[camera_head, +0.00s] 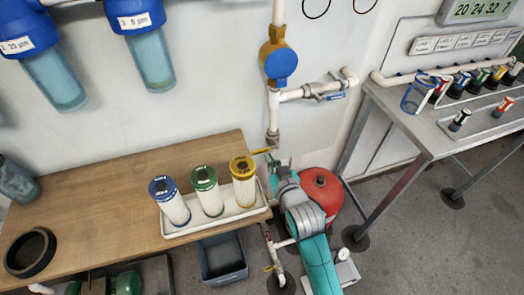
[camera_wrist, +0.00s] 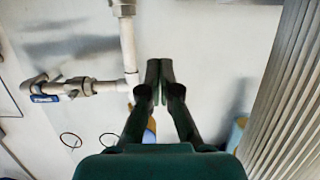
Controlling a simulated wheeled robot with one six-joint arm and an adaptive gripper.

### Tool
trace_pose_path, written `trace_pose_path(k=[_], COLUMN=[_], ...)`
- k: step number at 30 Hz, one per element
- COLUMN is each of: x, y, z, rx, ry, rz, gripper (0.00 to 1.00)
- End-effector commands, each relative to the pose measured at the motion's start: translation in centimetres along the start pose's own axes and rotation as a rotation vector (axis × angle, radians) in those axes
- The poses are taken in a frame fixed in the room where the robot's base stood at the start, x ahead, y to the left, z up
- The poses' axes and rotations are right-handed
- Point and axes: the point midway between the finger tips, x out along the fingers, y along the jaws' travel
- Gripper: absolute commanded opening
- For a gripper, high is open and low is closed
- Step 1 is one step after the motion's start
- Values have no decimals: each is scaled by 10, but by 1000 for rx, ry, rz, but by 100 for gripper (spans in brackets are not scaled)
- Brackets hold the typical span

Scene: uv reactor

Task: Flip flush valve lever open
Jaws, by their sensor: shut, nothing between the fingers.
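The pipework on the wall has a valve with a blue lever (camera_head: 333,97) on its side branch; it also shows at the left of the wrist view (camera_wrist: 45,99). A yellow lever (camera_head: 262,151) sticks out to the left low on the vertical pipe. Another yellow lever (camera_head: 270,268) is near the floor. I cannot tell which one is the flush valve lever. My gripper (camera_head: 271,157) is close to the upper yellow lever; contact is unclear. In the wrist view my gripper (camera_wrist: 160,65) has its fingers together, with nothing seen between them.
A wooden bench (camera_head: 100,205) at left holds a white tray (camera_head: 215,222) with blue-, green- and yellow-capped cartridges, close to my gripper. A red tank (camera_head: 322,188) is right of my arm. A metal table (camera_head: 425,133) stands at right. A grey bin (camera_head: 222,258) is below the bench.

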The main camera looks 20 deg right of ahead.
Motion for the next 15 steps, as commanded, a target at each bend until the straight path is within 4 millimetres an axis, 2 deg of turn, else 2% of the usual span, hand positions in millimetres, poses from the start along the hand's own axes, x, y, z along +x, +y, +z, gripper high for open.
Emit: trace_pose_path(k=[7, 15], x=[19, 69], y=[0, 0], z=[-1, -1], rx=[0, 0], ry=[2, 1], rz=[0, 0], gripper=[0, 0])
